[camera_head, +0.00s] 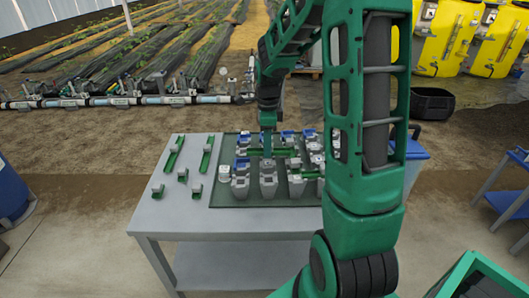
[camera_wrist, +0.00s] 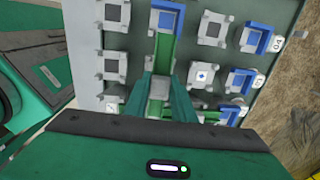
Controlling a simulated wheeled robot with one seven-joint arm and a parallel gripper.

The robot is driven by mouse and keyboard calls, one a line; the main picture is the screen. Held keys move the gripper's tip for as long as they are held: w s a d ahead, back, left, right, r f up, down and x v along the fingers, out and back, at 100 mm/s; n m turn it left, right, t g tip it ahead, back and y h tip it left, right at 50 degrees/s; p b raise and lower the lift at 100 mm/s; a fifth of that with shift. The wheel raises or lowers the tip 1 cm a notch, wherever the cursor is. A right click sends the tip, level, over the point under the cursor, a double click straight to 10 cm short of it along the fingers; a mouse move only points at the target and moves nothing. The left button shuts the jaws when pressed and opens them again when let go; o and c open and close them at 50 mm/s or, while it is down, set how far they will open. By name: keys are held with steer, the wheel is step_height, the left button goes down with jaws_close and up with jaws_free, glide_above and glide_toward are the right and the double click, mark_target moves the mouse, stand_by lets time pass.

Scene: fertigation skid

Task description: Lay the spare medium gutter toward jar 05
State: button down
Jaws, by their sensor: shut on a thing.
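My gripper (camera_head: 267,150) is over the board in the middle of the table in the head view. In the wrist view my gripper (camera_wrist: 165,108) is shut on a green gutter (camera_wrist: 162,58), which runs between the fingers toward a blue-topped jar (camera_wrist: 168,18) at the far end. Whether the gutter touches that jar I cannot tell. Grey jars, some with blue corner pieces, stand around it in rows. Small number labels show at the right, but I cannot read 05 on any. The near end of the gutter is hidden by the gripper.
The dark green board (camera_head: 222,190) lies on the grey table (camera_head: 165,222). Two longer green gutters (camera_head: 206,153) and several short ones (camera_head: 182,175) lie left of the board. Other green gutters (camera_head: 310,174) lie among the jars. My arm hides the board's right side.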

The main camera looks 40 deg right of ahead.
steer(key=shift+f, duration=1.1)
steer(key=shift+f, duration=0.6)
steer(key=c, duration=1.5)
jaws_free()
steer(key=shift+r, duration=0.1)
step_height(320, 180, up, 12)
steer(key=shift+r, duration=0.1)
steer(key=shift+s+r, duration=0.15)
steer(key=shift+r, duration=0.3)
steer(key=s+a+n, duration=0.1)
steer(key=s+n, duration=0.5)
steer(key=s, duration=0.3)
steer(key=s+a+n, duration=0.1)
steer(key=s+n, duration=0.5)
steer(key=s, duration=0.4)
steer(key=s+a+f+n, duration=0.1)
steer(key=s+n, duration=0.5)
steer(key=s, duration=0.3)
steer(key=shift+s+a+f, duration=0.1)
steer(key=shift+s, duration=0.05)
